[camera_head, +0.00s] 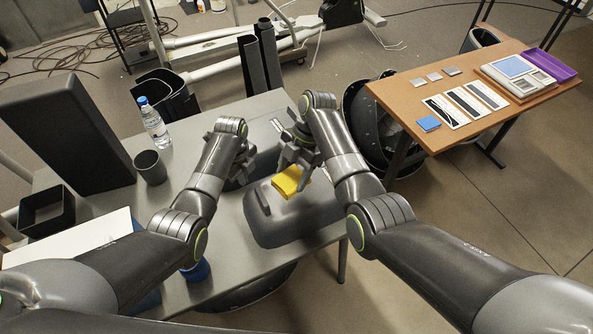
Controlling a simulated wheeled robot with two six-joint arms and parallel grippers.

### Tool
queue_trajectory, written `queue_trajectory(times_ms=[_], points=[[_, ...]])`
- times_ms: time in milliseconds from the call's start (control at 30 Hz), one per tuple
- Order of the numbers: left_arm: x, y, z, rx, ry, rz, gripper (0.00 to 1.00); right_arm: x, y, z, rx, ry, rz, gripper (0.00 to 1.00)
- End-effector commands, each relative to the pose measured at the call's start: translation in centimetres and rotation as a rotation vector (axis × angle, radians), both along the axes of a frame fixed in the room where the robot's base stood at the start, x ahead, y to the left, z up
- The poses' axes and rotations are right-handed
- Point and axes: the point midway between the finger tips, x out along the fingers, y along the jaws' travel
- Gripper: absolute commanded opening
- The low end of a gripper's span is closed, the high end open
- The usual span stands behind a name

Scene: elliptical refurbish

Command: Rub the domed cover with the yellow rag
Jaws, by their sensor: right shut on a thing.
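The domed cover (290,222) is a grey rounded shell with a small raised handle, lying on the near right part of the grey table. The yellow rag (289,181) is at the far part of the cover, under my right gripper (296,163), which is shut on it. The rag looks in contact with the cover or just above it, but I cannot tell which. My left gripper (241,172) is over the table left of the rag, mostly hidden by its own wrist, so its fingers are not clear.
A water bottle (153,122), a dark cup (150,167) and a large dark panel (66,133) stand on the left of the grey table (217,268). A wooden table (410,95) with cards, a device and a purple tray (551,66) stands at the right.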

Motion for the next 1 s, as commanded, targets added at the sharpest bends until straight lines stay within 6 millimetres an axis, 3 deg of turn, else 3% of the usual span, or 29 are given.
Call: queue_trajectory(times_ms=[500,1000], points=[[0.0,0.0,0.0,0.0,0.0,0.0,0.0,0.0,-0.1,-4.8,-0.002,0.001,-0.002,0.4],[0.0,0.0,0.0,0.0,0.0,0.0,0.0,0.0,-0.1,-5.2,-0.001,-0.001,-0.003,0.4]])
